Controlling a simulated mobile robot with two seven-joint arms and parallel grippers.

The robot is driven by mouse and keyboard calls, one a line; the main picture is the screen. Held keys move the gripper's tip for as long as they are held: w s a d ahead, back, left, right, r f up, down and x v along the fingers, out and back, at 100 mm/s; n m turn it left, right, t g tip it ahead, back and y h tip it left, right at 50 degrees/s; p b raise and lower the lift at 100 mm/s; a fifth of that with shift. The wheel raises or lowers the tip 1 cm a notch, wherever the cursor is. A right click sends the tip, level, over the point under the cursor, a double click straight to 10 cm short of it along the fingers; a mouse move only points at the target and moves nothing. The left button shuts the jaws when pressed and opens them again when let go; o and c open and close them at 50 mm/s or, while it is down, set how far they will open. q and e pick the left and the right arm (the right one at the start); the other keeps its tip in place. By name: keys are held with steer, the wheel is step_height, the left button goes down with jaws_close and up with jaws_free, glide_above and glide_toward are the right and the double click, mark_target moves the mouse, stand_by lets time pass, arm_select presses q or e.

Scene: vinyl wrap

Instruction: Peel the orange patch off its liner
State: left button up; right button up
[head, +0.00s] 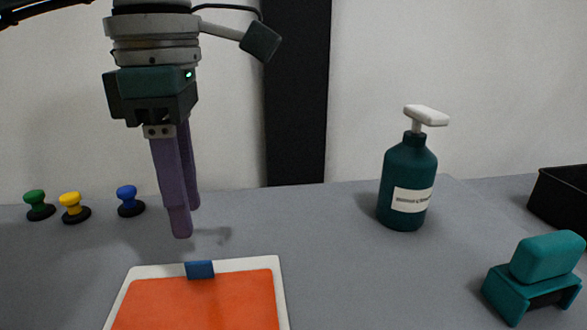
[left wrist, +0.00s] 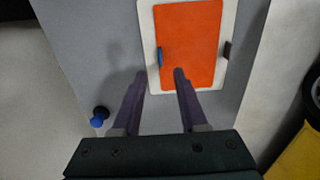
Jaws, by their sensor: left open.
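The orange patch (head: 195,305) lies flat on its white liner (head: 265,264) at the front of the table. A small blue tab (head: 200,269) sits at the patch's far edge, over the liner's border. In the left wrist view the patch (left wrist: 195,40) shows almost whole, with the blue tab (left wrist: 160,57) on its left edge. My left gripper (head: 187,221) is open and empty, pointing down above the table, a little behind and left of the tab. In the left wrist view its fingers (left wrist: 160,74) are apart, with the tab beyond their tips. My right gripper is out of view.
Green (head: 37,203), yellow (head: 73,206) and blue (head: 129,199) knobs stand at the back left. A teal pump bottle (head: 405,180) stands back right, a teal block on a stand (head: 540,268) front right, and a black bin (head: 562,200) at the right edge. The table between is clear.

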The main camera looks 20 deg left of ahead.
mark_target(197, 262)
arm_select(q)
step_height(197, 262, down, 7)
steer(key=shift+f, duration=0.1)
stand_by(0.3)
jaws_close()
stand_by(0.5)
